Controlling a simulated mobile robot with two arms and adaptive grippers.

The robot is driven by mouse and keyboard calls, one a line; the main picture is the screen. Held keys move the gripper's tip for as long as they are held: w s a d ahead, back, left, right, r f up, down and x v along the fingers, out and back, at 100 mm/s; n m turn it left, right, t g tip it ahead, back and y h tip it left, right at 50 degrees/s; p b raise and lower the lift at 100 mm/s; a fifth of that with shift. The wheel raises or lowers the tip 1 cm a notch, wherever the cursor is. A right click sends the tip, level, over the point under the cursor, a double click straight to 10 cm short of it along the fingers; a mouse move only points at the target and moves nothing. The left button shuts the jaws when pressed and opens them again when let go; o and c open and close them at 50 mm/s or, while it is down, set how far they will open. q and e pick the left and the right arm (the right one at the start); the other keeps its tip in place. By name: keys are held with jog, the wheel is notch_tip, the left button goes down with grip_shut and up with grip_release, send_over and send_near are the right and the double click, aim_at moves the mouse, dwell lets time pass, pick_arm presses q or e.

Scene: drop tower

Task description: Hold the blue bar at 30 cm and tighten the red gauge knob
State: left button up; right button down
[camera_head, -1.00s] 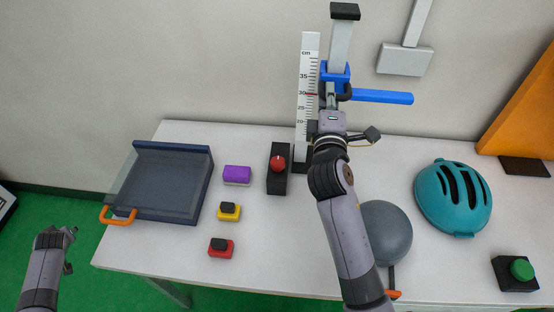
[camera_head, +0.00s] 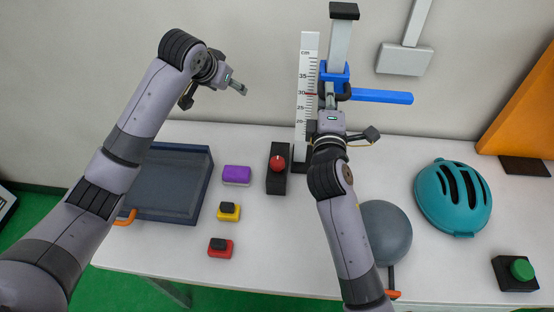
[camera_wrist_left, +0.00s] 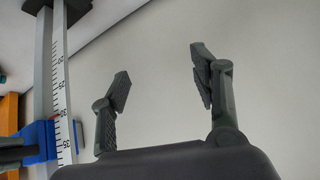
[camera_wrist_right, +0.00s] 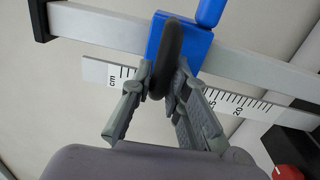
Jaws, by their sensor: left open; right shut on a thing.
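The blue bar (camera_head: 385,97) juts right from a blue carriage on an upright grey post; the carriage also shows in the right wrist view (camera_wrist_right: 160,32). My right gripper (camera_head: 331,98) is shut on the carriage's black handle (camera_wrist_right: 172,55). A red mark (camera_head: 312,94) on the white cm scale (camera_head: 310,45) sits close to 30. A red knob (camera_head: 278,163) tops a black box left of the post's foot; its edge shows in the right wrist view (camera_wrist_right: 288,172). My left gripper (camera_head: 243,91) is open and empty, in the air left of the scale; its fingers are apart in its wrist view (camera_wrist_left: 158,85).
A dark tray (camera_head: 180,205) lies at the table's left, partly behind my left arm. Purple (camera_head: 237,174), yellow (camera_head: 229,211) and red (camera_head: 220,247) blocks stand right of it. A grey ball (camera_head: 386,232), teal helmet (camera_head: 454,198) and green button (camera_head: 522,269) are at the right.

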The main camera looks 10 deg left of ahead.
aim_at(278, 162)
pick_arm(q)
jog(key=s+d+f+m+g+h, duration=0.2)
jog(key=s+d+f+m+g, duration=0.3)
jog(key=s+d+f, duration=0.45)
jog(key=x, duration=1.2)
jog(key=shift+c, duration=0.6)
jog(key=shift+d, duration=0.1)
jog(key=c, duration=1)
